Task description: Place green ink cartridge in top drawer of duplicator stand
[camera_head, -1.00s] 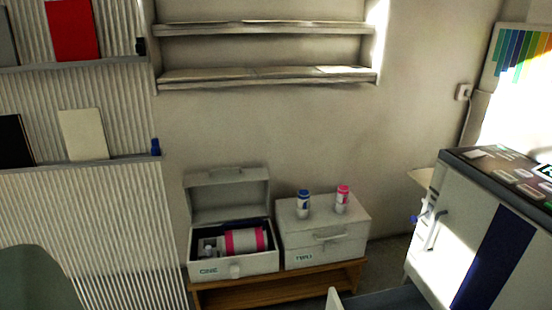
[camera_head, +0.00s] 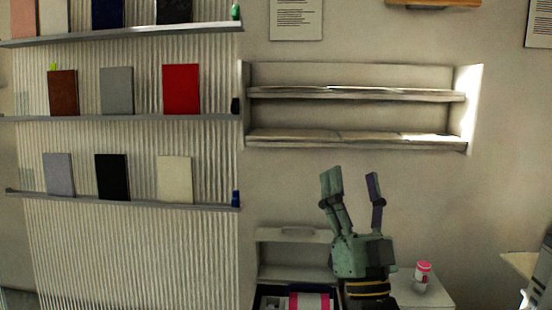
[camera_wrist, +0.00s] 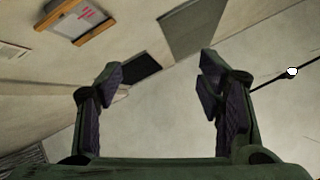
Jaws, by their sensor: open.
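A small green item (camera_head: 235,11) stands at the right end of the top ledge on the ribbed wall, at the top of the head view. It may be the green ink cartridge, but it is too small to be sure. My gripper (camera_head: 352,188) points upward in front of the wall shelf, fingers apart and empty. It is well below and right of the green item. In the wrist view my gripper (camera_wrist: 161,85) is also open, with nothing between the fingers. The drawers of the duplicator stand are not visible; only a sliver of a machine (camera_head: 543,265) shows at the right edge.
A black item (camera_head: 236,105) and a blue item (camera_head: 236,198) stand at the lower ledges' ends, with several books along the ledges. A pink-and-white bottle (camera_head: 422,277) stands on a white box (camera_head: 437,292). The wall shelf (camera_head: 355,94) looks nearly empty.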

